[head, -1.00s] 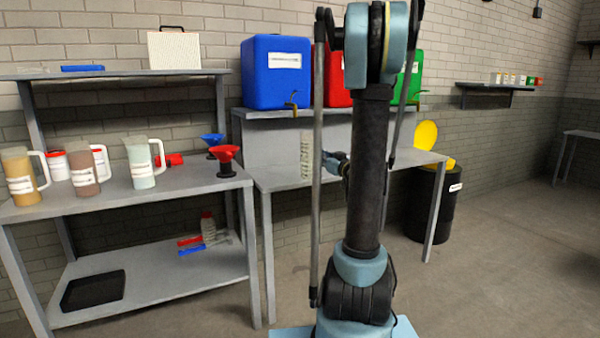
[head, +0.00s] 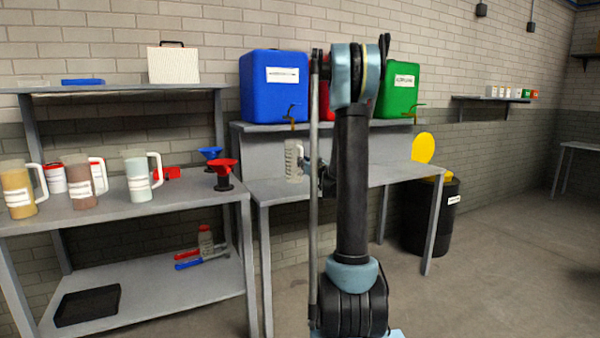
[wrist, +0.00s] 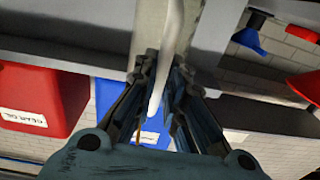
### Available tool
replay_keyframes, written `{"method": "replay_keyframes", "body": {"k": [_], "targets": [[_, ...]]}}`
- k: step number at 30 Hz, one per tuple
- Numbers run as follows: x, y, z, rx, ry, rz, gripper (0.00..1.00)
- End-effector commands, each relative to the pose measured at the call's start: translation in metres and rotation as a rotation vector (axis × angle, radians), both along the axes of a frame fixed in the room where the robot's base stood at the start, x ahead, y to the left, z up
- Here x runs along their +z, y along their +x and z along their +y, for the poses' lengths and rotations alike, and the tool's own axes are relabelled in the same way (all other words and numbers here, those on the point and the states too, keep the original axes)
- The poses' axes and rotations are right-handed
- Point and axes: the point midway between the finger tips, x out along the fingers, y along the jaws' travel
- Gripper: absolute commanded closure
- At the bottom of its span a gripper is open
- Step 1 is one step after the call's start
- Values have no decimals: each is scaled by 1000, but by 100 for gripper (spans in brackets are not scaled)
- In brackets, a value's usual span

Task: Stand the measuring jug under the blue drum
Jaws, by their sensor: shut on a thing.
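The measuring jug (head: 293,160) is clear with scale marks and looks upright. It is below the tap of the blue drum (head: 273,90), in front of the bench's back panel. Its base is at or just above the lower bench top (head: 270,192); I cannot tell if it touches. My gripper (head: 313,172) is to the right of the jug, partly hidden by my arm. In the wrist view my gripper (wrist: 168,85) is shut on the jug's pale handle (wrist: 172,35). The blue drum (wrist: 150,125) shows behind the fingers.
A red drum (head: 324,100), mostly hidden by my arm, and a green drum (head: 402,90) stand beside the blue one. The left bench holds filled jugs (head: 138,178) and funnels (head: 222,172). A black bin (head: 430,215) stands at right.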

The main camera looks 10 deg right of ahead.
Motion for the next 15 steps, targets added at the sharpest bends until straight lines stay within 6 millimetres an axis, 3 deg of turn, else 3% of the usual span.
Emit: {"method": "replay_keyframes", "body": {"k": [5,10,15], "targets": [[-3,15,5,1,0,0,100],[-26,13,4,0,0,0,100],[-35,12,5,0,0,0,100]]}}
